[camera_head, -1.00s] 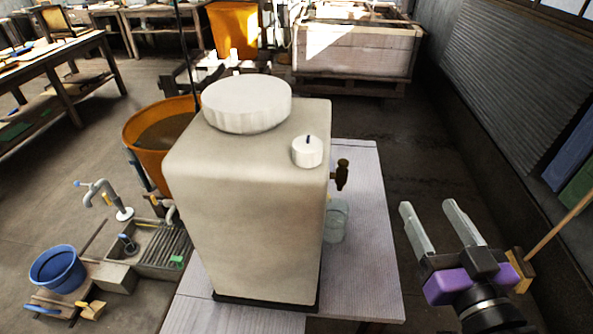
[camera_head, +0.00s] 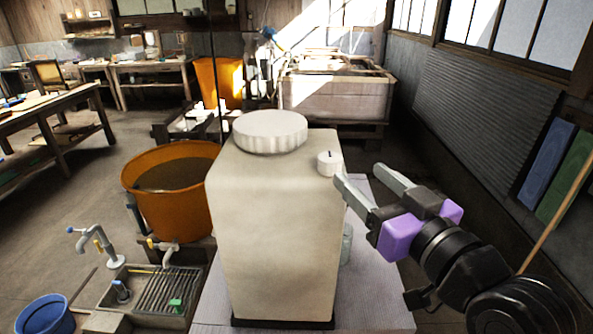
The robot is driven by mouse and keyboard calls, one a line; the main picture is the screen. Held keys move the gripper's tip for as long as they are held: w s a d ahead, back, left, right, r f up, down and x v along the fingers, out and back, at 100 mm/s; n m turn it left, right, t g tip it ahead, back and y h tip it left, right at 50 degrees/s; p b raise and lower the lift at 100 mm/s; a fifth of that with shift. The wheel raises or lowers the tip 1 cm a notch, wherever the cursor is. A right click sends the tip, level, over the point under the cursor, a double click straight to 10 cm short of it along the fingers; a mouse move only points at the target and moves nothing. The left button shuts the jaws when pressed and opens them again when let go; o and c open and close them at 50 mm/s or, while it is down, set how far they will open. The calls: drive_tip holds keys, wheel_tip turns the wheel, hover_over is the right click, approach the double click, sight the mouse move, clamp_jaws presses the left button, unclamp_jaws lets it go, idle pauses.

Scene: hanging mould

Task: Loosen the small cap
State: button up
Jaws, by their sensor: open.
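The small cap (camera_head: 329,163) is a white ribbed cylinder with a short dark mark on top. It sits on the top right corner of a cream, box-shaped container (camera_head: 274,230). A much larger white ribbed cap (camera_head: 270,131) sits on the same top, to its left. My gripper (camera_head: 357,179) is open and empty, to the right of the small cap, its two grey fingers pointing left toward it. The nearer fingertip appears close to the small cap; whether it touches cannot be told. The tap on the container's right side is hidden behind my gripper.
The container stands on a pale table (camera_head: 385,295), with a partly hidden glass jar (camera_head: 346,245) at its right. An orange tub (camera_head: 170,205) of dark liquid stands left. A sink (camera_head: 150,290) and blue bucket (camera_head: 45,315) are lower left. A long stick (camera_head: 553,222) leans at right.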

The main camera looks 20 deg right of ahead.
sight(337, 165)
drive_tip(key=shift+a+r, duration=0.15)
drive_tip(key=shift+a, duration=0.5)
drive_tip(key=shift+w+a+y, duration=0.1)
drive_tip(key=shift+a+y, duration=0.15)
drive_tip(key=shift+y, duration=0.05)
drive_tip(key=shift+w+a, duration=0.25)
drive_tip(key=shift+w, duration=1)
drive_tip(key=shift+w+a, duration=0.25)
drive_tip(key=shift+w, duration=0.95)
drive_tip(key=shift+w+a, duration=0.25)
drive_tip(key=shift+w, duration=1)
clamp_jaws()
